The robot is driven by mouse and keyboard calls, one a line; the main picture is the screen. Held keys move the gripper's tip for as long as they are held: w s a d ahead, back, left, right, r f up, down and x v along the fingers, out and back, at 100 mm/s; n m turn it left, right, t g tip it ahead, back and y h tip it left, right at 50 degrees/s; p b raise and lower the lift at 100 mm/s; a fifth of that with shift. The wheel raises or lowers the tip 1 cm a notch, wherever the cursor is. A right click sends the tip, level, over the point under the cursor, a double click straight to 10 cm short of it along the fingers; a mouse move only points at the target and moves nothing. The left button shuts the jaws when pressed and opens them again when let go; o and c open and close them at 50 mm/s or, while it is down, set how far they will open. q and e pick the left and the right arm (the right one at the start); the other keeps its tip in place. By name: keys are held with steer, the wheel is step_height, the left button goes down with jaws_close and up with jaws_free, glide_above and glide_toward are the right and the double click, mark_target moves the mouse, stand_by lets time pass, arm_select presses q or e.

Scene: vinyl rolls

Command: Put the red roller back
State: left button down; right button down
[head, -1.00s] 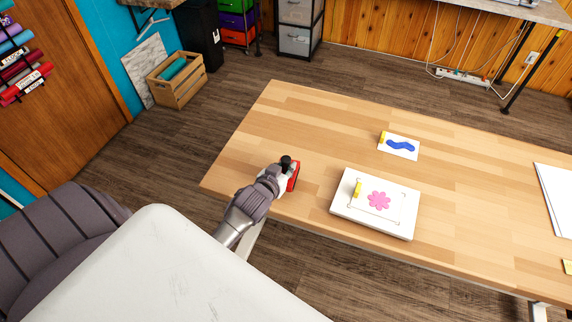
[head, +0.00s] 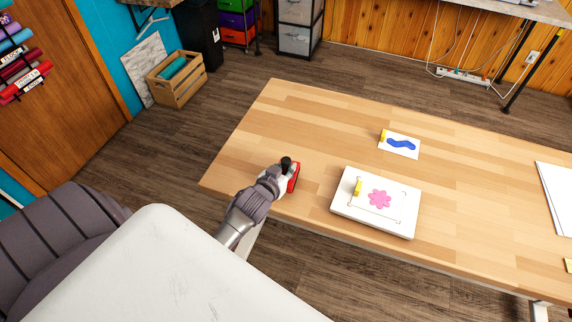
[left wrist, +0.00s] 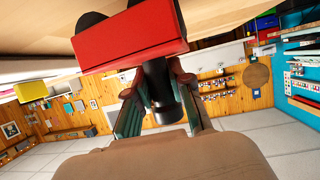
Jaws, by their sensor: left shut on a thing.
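The red roller has a red body and a black handle. In the head view its red body (head: 294,178) shows at the left end of the wooden table, just beyond my left gripper (head: 281,174). In the left wrist view the red body (left wrist: 130,38) fills the top, close to the wooden surface; I cannot tell whether it touches it. My left gripper (left wrist: 160,100) is shut on the black handle, with a teal-padded finger on each side. My right gripper is not in view.
The wooden table (head: 300,125) is bare around the roller. To the right lie a white board (head: 348,204) with a pink flower sheet and a blue-squiggle card (head: 400,146). A white surface (head: 160,265) is in front. A wooden crate (head: 178,88) stands on the floor.

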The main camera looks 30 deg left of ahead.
arm_select(q)
steer(key=shift+f+b, duration=0.4)
steer(key=shift+f, duration=0.2)
steer(key=shift+f, duration=0.15)
stand_by(0.5)
jaws_free()
stand_by(0.5)
steer(key=shift+s, duration=0.1)
stand_by(0.4)
steer(key=shift+s+d+p, duration=0.2)
steer(key=shift+s+p, duration=0.4)
steer(key=shift+s, duration=0.4)
steer(key=shift+s+d+p, duration=0.15)
steer(key=shift+s+p, duration=0.4)
steer(key=shift+s, duration=0.4)
steer(key=shift+s+d+p, duration=0.2)
steer(key=shift+s+p, duration=0.25)
steer(key=shift+s, duration=0.75)
steer(key=shift+s+d+p, duration=0.2)
steer(key=shift+s+p, duration=0.25)
steer(key=shift+s, duration=0.75)
